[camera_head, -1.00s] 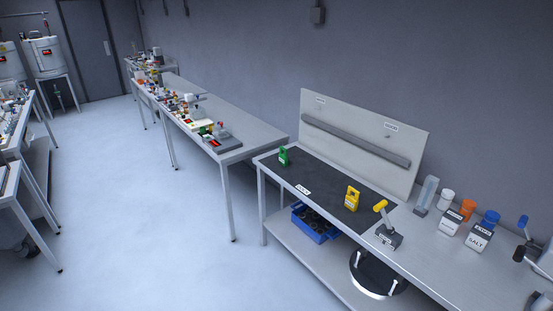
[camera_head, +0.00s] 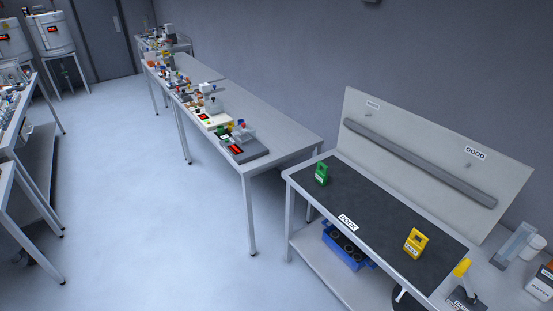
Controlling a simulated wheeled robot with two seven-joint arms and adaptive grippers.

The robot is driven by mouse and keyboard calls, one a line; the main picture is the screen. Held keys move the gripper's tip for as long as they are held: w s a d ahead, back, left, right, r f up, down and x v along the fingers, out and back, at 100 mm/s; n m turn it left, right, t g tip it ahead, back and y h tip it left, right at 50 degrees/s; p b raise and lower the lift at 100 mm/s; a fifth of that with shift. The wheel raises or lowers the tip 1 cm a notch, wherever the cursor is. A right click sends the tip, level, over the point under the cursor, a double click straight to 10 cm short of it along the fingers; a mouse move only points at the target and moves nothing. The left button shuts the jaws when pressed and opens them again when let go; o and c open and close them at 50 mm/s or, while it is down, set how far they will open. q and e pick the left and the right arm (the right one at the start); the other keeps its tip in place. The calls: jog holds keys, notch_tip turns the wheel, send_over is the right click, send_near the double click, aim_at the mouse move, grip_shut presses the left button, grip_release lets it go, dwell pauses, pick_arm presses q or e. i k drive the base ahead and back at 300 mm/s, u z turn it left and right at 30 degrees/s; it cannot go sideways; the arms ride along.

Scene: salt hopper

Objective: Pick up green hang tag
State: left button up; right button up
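The green hang tag (camera_head: 321,173) stands upright on the dark mat (camera_head: 368,205) of the near workbench, close to the mat's far left end. It has a small pale label low on its front and a hole near its top. Neither of my grippers is in the head view, so their state is hidden.
A yellow tag (camera_head: 415,243) stands on the same mat, to the right. A white backboard (camera_head: 435,150) with a grey rail rises behind. A blue bin (camera_head: 345,248) sits on the shelf below. A long table (camera_head: 270,140) stands behind left. The floor (camera_head: 170,220) at left is clear.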

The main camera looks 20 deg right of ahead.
aim_at(320, 175)
jog(key=z, duration=0.1)
jog(key=i, duration=1.2)
jog(key=z, duration=0.35)
